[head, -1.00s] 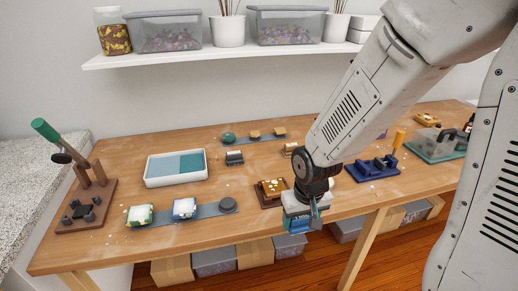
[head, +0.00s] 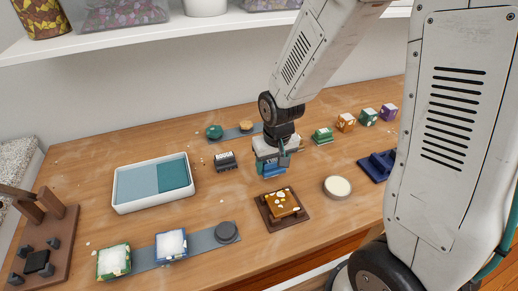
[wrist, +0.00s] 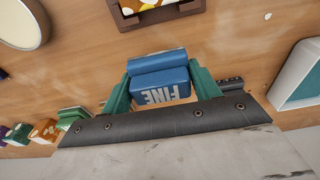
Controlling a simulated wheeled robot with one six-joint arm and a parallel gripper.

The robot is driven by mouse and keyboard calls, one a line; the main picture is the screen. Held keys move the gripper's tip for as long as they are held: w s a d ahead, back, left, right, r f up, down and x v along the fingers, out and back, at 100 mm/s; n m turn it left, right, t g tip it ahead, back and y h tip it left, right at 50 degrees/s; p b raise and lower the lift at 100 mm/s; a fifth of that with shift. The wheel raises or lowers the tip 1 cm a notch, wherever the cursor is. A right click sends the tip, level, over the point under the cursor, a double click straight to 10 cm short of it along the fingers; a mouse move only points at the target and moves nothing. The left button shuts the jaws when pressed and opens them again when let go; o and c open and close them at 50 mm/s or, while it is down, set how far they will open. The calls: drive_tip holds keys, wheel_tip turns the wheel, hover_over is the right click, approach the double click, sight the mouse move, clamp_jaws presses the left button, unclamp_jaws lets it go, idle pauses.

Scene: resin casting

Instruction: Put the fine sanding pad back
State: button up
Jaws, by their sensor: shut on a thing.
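The fine sanding pad is a blue block (head: 271,169) with "FINE" in pale letters, readable upside down in the wrist view (wrist: 160,88). My gripper (wrist: 161,80) is shut on it, with a green finger on each side. In the head view my gripper (head: 272,158) points down over the middle of the table, behind the brown board and right of a small dark block. I cannot tell how high the pad is above the wood.
A small dark grey block (head: 225,161) stands left of my gripper. A brown board with an amber piece (head: 262,213) lies in front; a round cream-topped disc (head: 337,187) is right of it. A white tray (head: 122,208) is left. Several coloured blocks stand right.

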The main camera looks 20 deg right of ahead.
drive_tip(key=w, duration=0.7)
drive_tip(key=w+f, duration=0.1)
drive_tip(key=w, duration=0.3)
drive_tip(key=shift+w+d+f, duration=0.1)
drive_tip(key=shift+w+d, duration=0.1)
drive_tip(key=shift+d, duration=0.2)
drive_tip(key=shift+s+f, duration=0.1)
drive_tip(key=shift+f, duration=1.6)
drive_tip(key=shift+f, duration=0.15)
drive_tip(key=o, duration=1)
